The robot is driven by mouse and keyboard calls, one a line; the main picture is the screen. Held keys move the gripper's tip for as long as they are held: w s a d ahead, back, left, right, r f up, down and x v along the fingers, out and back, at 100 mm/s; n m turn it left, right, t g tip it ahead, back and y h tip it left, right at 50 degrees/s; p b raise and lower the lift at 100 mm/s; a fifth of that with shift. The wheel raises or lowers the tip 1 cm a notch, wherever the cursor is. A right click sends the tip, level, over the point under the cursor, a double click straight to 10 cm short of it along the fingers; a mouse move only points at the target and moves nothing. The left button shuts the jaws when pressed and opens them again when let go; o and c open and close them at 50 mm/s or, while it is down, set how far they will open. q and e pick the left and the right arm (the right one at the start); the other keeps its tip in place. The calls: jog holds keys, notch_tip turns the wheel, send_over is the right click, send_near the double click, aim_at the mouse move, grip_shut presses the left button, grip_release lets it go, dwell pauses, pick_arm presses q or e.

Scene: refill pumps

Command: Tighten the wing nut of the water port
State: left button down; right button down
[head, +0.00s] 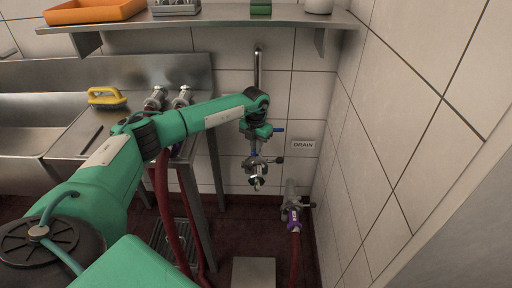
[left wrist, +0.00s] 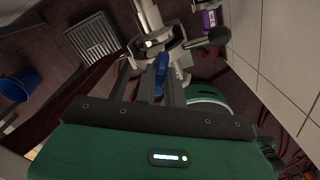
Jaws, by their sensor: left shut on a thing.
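My left gripper (head: 255,147) is just above the clamp. In the left wrist view its fingers (left wrist: 161,88) are shut around a blue piece (left wrist: 161,69) below the metal fitting. I cannot tell whether this piece is the wing nut. My right gripper is not in view.
A drain fitting (head: 290,197) with a purple band and red hose is low at right, beneath the DRAIN sign (head: 303,145). A steel shelf (head: 220,18) hangs above. The sink stand and red hoses (head: 165,200) are left. A blue bucket (left wrist: 18,84) shows in the wrist view.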

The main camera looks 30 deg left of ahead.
pick_arm(q)
jog(key=m, duration=0.2)
jog(key=shift+m, duration=0.4)
jog(key=m+b, duration=0.1)
jog(key=m, duration=0.4)
jog(key=shift+m+b, duration=0.3)
jog(key=shift+m, duration=0.9)
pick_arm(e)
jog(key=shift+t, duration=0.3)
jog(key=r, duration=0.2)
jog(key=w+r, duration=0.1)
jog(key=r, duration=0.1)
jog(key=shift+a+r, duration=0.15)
pick_arm(q)
jog(key=shift+r, duration=0.1)
jog(key=c, duration=1.5)
grip_release()
notch_tip(320, 180, up, 14)
jog(key=shift+a+f, duration=0.1)
jog(key=shift+f, duration=0.05)
